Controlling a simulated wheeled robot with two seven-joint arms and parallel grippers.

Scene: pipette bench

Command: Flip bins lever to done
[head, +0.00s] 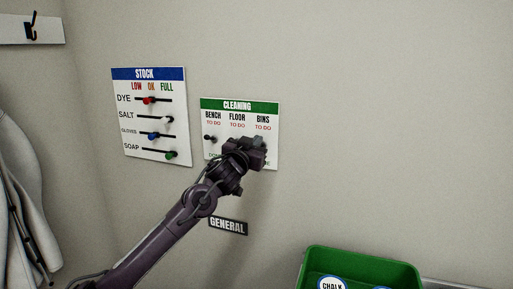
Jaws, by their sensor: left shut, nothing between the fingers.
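The white cleaning board (226,117) with a green header hangs on the wall and lists BENCH, FLOOR and BINS, each with TO DO in red. The bench lever (209,138) shows as a dark knob under its label. My left gripper (258,146) is in front of the board's lower right part, under the BINS column. It is shut. It hides the bins lever, the floor lever and most of the lower labels. I cannot tell whether it touches the board. My right gripper is not in view.
A stock board (150,117) with several coloured sliders hangs to the left. A GENERAL sign (228,226) is below. A green bin (362,257) stands at the lower right. A white coat (25,190) hangs at the far left. The wall at right is bare.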

